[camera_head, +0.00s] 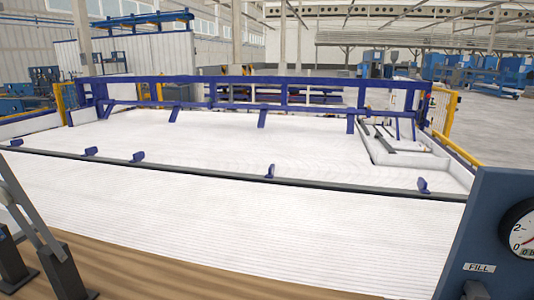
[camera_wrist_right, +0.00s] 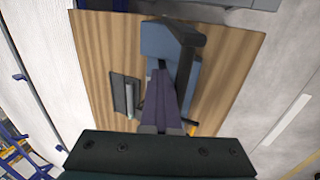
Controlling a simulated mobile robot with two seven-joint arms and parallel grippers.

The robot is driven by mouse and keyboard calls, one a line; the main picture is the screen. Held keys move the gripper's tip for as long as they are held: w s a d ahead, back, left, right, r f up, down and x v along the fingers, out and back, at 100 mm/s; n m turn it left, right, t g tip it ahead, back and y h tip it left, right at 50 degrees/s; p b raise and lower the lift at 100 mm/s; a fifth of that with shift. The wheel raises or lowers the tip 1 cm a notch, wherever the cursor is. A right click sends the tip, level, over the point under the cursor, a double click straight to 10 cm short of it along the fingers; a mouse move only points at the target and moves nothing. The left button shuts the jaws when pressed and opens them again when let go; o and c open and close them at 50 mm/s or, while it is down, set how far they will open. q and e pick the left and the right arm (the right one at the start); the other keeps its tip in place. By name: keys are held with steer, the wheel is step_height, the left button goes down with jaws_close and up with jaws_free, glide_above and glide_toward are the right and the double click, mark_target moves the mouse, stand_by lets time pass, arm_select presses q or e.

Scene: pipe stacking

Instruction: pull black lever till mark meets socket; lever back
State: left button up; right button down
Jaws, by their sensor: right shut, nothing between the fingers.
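A blue-grey box (camera_head: 495,215) with a white dial (camera_head: 522,232) and a FILL label (camera_head: 479,267) stands at the right edge in the head view, partly cut off. A dark piece (camera_head: 476,290) shows under the label; most of it is cut off. In the right wrist view a blue box (camera_wrist_right: 160,42) stands on a wooden board, with a thick black bar (camera_wrist_right: 188,38), possibly the lever, across and beside it. My right gripper (camera_wrist_right: 162,75) is shut and empty, its fingers overlapping the box in the picture; contact cannot be told. No mark or socket is discernible. My left gripper is not visible.
A black plate with a grey rod (camera_wrist_right: 125,95) lies on the board. A white ribbed surface (camera_head: 240,225) with blue frames fills the middle. The bench's centre is clear.

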steer(key=shift+s+a+f, duration=0.15)
steer(key=shift+s+f, duration=0.15)
steer(key=shift+s, duration=0.4)
steer(key=shift+s+a+f, duration=0.2)
steer(key=shift+s+f, duration=0.15)
steer(key=shift+s, duration=0.3)
steer(key=shift+s+a+f, duration=0.15)
steer(key=shift+s+f, duration=0.15)
steer(key=shift+s, duration=0.4)
steer(key=shift+s+a+f, duration=0.2)
steer(key=shift+s+f, duration=0.4)
steer(key=shift+s, duration=0.2)
steer(key=shift+s+a+f+b, duration=0.15)
steer(key=shift+s+f+b, duration=0.35)
steer(key=shift+s+f, duration=0.2)
steer(key=shift+s+a+f, duration=0.1)
steer(key=shift+s+f, duration=0.25)
steer(key=shift+s, duration=0.1)
steer(key=shift+s+a+f+b, duration=0.1)
steer(key=shift+s+f+b, duration=0.25)
steer(key=shift+b, duration=0.15)
stand_by(0.8)
